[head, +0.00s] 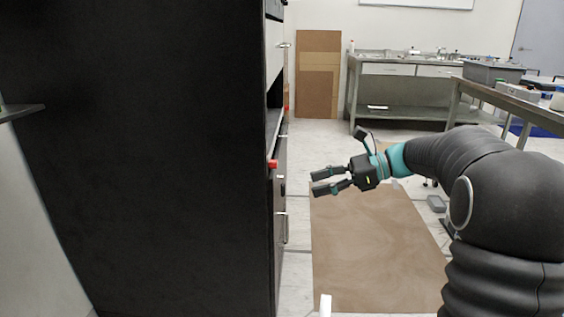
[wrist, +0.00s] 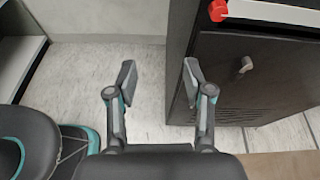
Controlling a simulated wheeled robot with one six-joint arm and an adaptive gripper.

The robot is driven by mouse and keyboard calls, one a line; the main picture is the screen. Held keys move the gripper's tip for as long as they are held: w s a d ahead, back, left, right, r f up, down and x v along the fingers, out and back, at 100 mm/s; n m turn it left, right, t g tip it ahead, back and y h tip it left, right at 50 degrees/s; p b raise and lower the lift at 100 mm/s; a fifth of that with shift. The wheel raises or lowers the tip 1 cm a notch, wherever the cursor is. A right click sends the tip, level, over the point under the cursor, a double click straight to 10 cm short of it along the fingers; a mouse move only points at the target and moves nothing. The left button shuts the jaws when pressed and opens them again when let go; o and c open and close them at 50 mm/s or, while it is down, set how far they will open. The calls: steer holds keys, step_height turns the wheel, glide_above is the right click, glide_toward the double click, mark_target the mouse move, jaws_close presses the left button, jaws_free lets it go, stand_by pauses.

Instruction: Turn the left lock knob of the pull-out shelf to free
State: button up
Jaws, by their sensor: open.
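A red knob (head: 272,164) sticks out from the front of the tall black cabinet, seen edge-on in the head view. It also shows at the top of the wrist view (wrist: 217,10), at the left end of a pale shelf edge (wrist: 275,12), which seems to be the pull-out shelf. I cannot tell which way the knob is turned. My gripper (head: 318,182) is open and empty, in the air to the right of the cabinet front, apart from the knob. In the wrist view the fingers (wrist: 158,82) are spread, with the knob beyond and to the right.
The black cabinet (head: 150,150) fills the left of the head view. Its lower door bears a grey handle (wrist: 245,65). A brown mat (head: 375,245) covers the floor beneath my gripper. A metal bench (head: 405,90) stands at the back, and another table (head: 500,100) at right.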

mark_target(273, 164)
steer(key=w+d+m+y, duration=0.3)
steer(key=w+d+y, duration=0.1)
steer(key=w, duration=0.4)
steer(key=a, duration=1.4)
steer(key=shift+w+r, duration=0.15)
steer(key=shift+r, duration=0.05)
jaws_close()
